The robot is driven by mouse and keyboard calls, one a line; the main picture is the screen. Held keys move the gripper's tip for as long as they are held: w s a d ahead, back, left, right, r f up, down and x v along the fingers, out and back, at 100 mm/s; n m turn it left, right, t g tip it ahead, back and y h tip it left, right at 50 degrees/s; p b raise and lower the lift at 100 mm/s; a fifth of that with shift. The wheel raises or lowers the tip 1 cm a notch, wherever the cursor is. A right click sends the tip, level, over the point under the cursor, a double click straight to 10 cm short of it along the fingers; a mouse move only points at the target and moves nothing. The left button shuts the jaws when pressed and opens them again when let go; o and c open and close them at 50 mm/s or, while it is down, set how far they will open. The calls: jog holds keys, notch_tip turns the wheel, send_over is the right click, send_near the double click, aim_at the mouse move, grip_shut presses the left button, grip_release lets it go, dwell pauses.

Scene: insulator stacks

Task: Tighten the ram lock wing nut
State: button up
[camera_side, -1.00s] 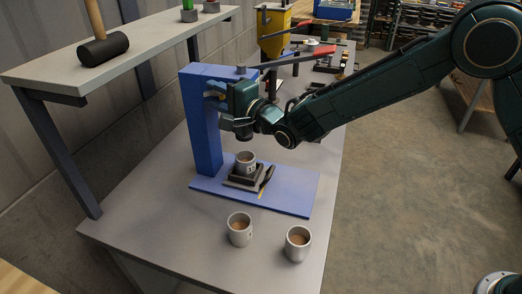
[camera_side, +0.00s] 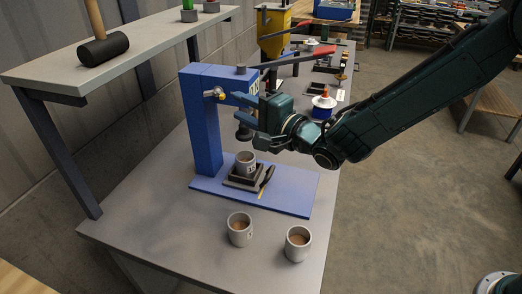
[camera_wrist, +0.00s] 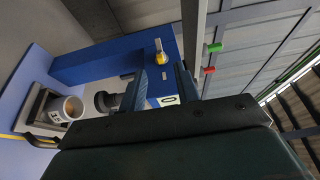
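A red press lever (camera_side: 300,57) reaches right above my gripper. Two filled mugs (camera_side: 240,230) (camera_side: 298,243) stand at the bench front. A shelf with a black mallet (camera_side: 102,48) is at left.

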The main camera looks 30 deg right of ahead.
jog(key=shift+v, duration=2.7)
jog(key=shift+d, duration=0.15)
jog(key=s+d+r+n+g+h, duration=0.2)
jog(key=s+d+r+h, duration=0.15)
jog(key=d, duration=0.65)
jog(key=s+d+r+n+g+h, duration=0.2)
jog(key=s+d+g+h, duration=0.15)
jog(key=d, duration=0.55)
jog(key=s+d+n+g, duration=0.2)
jog(key=s+n, duration=0.1)
jog(key=s, duration=0.5)
jog(key=s+d+f+n+g, duration=0.1)
jog(key=s+d+n, duration=0.1)
jog(key=s, duration=0.6)
jog(key=s+d+n+g, duration=0.2)
jog(key=s+n, duration=0.2)
jog(key=s, duration=0.4)
jog(key=shift+f+n+g, duration=0.2)
jog(key=shift+n+g, duration=0.1)
jog(key=shift+g, duration=0.05)
jog(key=shift+d, duration=0.1)
